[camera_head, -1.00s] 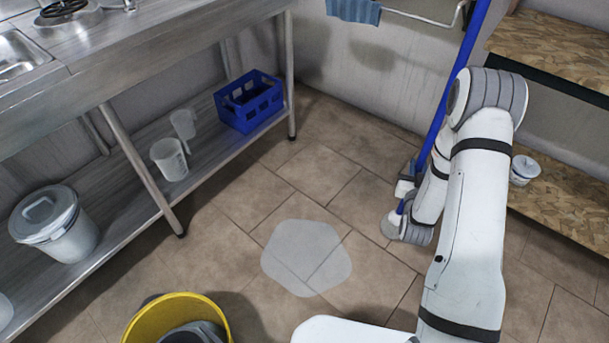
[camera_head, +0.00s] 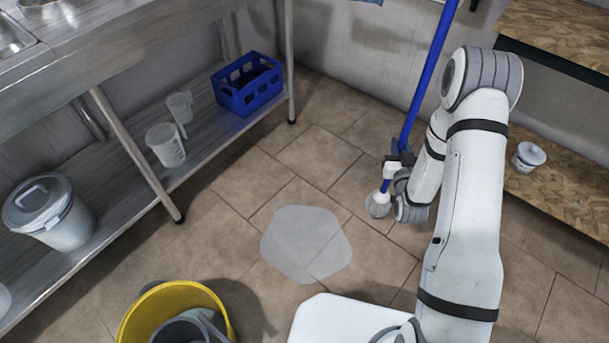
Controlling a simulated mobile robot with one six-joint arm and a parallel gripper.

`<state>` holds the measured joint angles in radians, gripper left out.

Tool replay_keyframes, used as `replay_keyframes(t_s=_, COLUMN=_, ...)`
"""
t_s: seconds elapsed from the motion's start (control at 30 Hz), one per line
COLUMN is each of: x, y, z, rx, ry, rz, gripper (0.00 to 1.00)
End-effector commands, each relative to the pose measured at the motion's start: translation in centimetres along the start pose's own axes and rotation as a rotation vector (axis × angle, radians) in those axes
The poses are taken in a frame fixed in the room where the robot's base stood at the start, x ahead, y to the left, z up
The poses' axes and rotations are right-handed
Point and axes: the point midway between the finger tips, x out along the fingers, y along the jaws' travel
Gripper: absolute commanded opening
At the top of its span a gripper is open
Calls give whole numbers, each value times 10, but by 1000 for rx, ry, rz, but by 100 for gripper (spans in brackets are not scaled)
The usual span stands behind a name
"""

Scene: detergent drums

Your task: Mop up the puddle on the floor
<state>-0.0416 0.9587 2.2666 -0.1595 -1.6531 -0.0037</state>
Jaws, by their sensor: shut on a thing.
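The puddle (camera_head: 306,244) is a pale, flat patch on the brown floor tiles, in the middle of the view. My gripper (camera_head: 397,168) is shut on the blue handle (camera_head: 424,85) of a mop, up and to the right of the puddle. The handle is tilted, with its upper end leaning right and out of the top of the view. A pale, rounded end (camera_head: 377,204), apparently the mop head, shows below the gripper, apart from the puddle. My arm partly hides this area, and I cannot tell whether that end touches the floor.
A yellow bucket (camera_head: 222,296) with a grey insert stands at the lower left of the puddle. A steel table's lower shelf on the left holds a blue crate (camera_head: 250,100), jugs and a lidded pail (camera_head: 62,225). A wooden shelf (camera_head: 560,185) stands right. Tiles around the puddle are clear.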

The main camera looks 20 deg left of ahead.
Motion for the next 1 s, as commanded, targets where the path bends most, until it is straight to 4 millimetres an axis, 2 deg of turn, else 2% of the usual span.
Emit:
replay_keyframes(t_s=0.27, x=4, y=-88, z=25, rx=7, ry=0, rz=-310, gripper=0)
replay_keyframes(t_s=0.4, x=-3, y=-141, z=38, rx=7, ry=-1, rz=-503, gripper=0)
replay_keyframes(t_s=0.6, x=-25, y=-205, z=56, rx=3, ry=-2, rz=-755, gripper=0)
replay_keyframes(t_s=0.8, x=-48, y=-245, z=67, rx=-4, ry=-3, rz=-935, gripper=0)
replay_keyframes(t_s=1.0, x=-61, y=-264, z=73, rx=-8, ry=-2, rz=-1027, gripper=0)
